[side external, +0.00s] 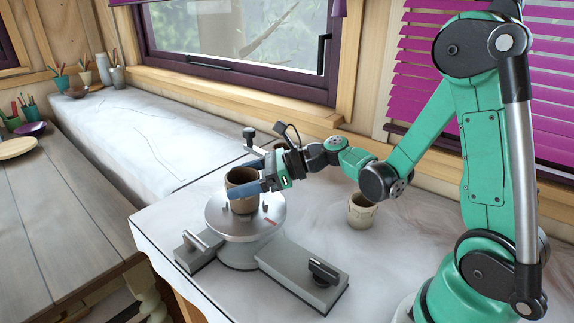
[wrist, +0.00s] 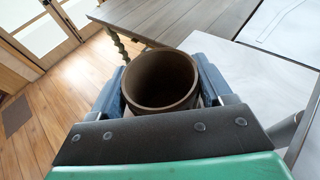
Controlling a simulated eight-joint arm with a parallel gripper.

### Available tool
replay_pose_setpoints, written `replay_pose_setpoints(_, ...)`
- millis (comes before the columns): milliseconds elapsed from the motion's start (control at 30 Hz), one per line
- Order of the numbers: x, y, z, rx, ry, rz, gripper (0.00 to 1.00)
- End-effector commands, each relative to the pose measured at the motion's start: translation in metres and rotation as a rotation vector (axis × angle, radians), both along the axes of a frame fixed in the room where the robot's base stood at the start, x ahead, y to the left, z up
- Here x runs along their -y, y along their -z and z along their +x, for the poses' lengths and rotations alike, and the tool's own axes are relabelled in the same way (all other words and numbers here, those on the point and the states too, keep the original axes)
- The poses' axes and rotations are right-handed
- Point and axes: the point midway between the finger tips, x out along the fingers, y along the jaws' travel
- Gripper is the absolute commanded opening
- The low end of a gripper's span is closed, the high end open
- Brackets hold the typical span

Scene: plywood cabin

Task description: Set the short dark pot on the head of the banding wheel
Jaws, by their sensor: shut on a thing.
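The short dark pot (side external: 241,190) is brown, round and open at the top. It stands upright at the head of the banding wheel (side external: 222,222), a round grey metal disc on a base. The pot looks to be on or just above the disc; I cannot tell if it touches. My gripper (side external: 254,179) reaches in from the right, with its blue fingers on either side of the pot and shut on it. In the wrist view the pot (wrist: 160,80) sits between both fingers, its empty inside showing. The wheel is hidden there.
A lighter, cream pot (side external: 361,212) stands on the white table behind and right of the wheel. A wooden table (side external: 50,215) with bowls and pencil cups is at left. The table between wheel and window is mostly clear.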

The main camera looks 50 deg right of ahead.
Motion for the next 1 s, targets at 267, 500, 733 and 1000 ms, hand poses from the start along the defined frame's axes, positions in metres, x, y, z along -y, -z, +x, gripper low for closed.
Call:
replay_pose_setpoints(267, 0.000, 0.001, 0.000, 0.000, 0.000, 0.000, 0.12)
replay_pose_setpoints(500, 0.000, 0.004, 0.000, 0.000, 0.000, 0.000, 1.00)
replay_pose_setpoints(733, 0.000, 0.004, 0.000, 0.000, 0.000, 0.000, 1.00)
replay_pose_setpoints(1000, 0.021, -0.008, -0.021, 0.000, 0.008, 0.000, 1.00)
